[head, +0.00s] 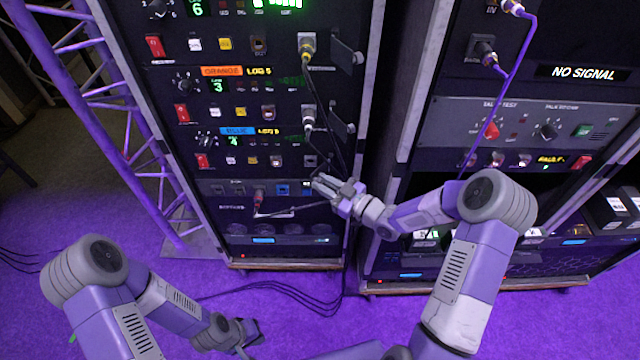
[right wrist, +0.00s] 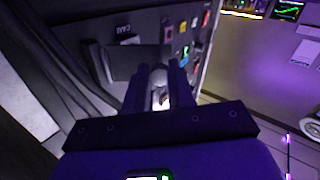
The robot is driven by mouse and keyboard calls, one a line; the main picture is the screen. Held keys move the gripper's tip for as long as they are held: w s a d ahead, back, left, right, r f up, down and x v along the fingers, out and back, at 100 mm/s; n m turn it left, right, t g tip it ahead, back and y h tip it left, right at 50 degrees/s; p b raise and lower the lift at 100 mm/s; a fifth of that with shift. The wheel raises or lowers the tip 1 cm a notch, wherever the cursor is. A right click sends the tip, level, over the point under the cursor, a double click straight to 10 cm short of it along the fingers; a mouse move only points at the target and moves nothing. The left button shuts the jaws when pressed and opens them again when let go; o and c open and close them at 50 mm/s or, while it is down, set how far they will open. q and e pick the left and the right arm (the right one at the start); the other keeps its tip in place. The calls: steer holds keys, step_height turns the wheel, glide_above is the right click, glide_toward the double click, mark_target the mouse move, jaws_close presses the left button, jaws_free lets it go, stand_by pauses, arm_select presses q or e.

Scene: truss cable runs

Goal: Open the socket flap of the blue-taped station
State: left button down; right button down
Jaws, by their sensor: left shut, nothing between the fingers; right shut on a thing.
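The blue-taped station is marked by a blue label (head: 238,131) on the left rack, below the orange-taped one. A socket (head: 310,160) shows at the right end of its row. I cannot clearly make out its flap beside my right gripper. My right gripper (head: 328,187) is at the rack front, just below that socket. In the right wrist view its fingers are shut on a grey rounded piece (right wrist: 159,78), whose identity I cannot tell. A dark plate (right wrist: 132,62) stands beside it there. My left gripper (head: 248,332) is shut and empty, low over the floor.
Dark cables (head: 318,85) hang down the rack front from the upper sockets. A second rack (head: 520,120) stands to the right, behind my right arm. A purple-lit truss (head: 140,125) stands left of the rack. More cables lie on the floor (head: 270,310).

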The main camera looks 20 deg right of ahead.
steer(key=c, duration=1)
jaws_free()
steer(key=shift+o, duration=0.2)
steer(key=shift+s, duration=0.1)
steer(key=p+v, duration=0.1)
steer(key=v, duration=0.6)
steer(key=shift+s+d, duration=0.15)
steer(key=shift+d, duration=0.05)
